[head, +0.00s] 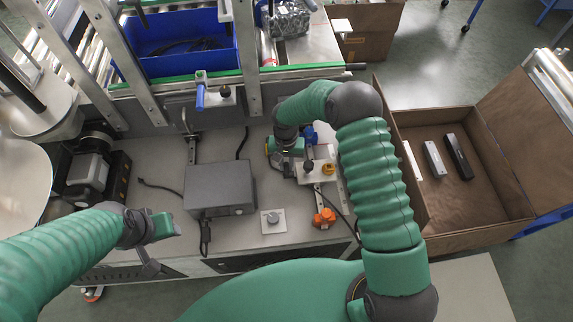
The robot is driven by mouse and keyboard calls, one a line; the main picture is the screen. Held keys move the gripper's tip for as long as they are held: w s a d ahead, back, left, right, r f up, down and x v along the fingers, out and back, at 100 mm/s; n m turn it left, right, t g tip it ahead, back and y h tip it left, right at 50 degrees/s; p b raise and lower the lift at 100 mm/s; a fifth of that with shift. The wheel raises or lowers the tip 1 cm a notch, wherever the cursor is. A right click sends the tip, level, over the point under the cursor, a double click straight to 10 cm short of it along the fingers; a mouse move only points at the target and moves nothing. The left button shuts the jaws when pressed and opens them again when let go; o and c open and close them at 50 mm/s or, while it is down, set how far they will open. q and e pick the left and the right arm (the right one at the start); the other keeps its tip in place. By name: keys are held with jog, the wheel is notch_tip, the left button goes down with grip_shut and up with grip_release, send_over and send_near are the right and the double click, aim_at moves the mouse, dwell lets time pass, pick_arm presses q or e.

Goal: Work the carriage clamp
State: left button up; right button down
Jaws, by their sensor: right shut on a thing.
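The carriage (315,175) is a small pale block on the grey bench, with black and yellow knobs on it. A blue part (309,134), which looks like the clamp handle, shows at its far end. My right gripper (290,160) reaches down at the carriage's left side and is shut on a part there, seemingly the clamp; my wrist and fingers hide most of the contact. My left gripper (170,227) hangs over the front left of the bench, apart from the carriage; its finger gap does not show clearly.
A grey box (220,188) stands between my grippers, with a round knob plate (273,221) in front. An orange knob (324,218) is near the front edge. A blue bin (180,45) is behind. An open carton (470,215) at right holds several bars.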

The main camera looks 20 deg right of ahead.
jog(key=shift+w+d+f+g+b, duration=0.1)
jog(key=shift+w+f+g+b, duration=0.2)
jog(key=shift+g, duration=0.1)
jog(key=g+b, duration=0.1)
jog(key=b, duration=0.1)
jog(key=w+g+b, duration=0.1)
jog(key=b, duration=0.2)
jog(key=shift+w+d+g+y, duration=0.1)
jog(key=shift+w+g+y, duration=0.15)
jog(key=shift+g+y, duration=0.15)
jog(key=shift+r, duration=0.1)
jog(key=c, duration=1.3)
grip_release()
jog(key=shift+c, duration=0.2)
jog(key=v, duration=0.7)
jog(key=shift+w, duration=0.2)
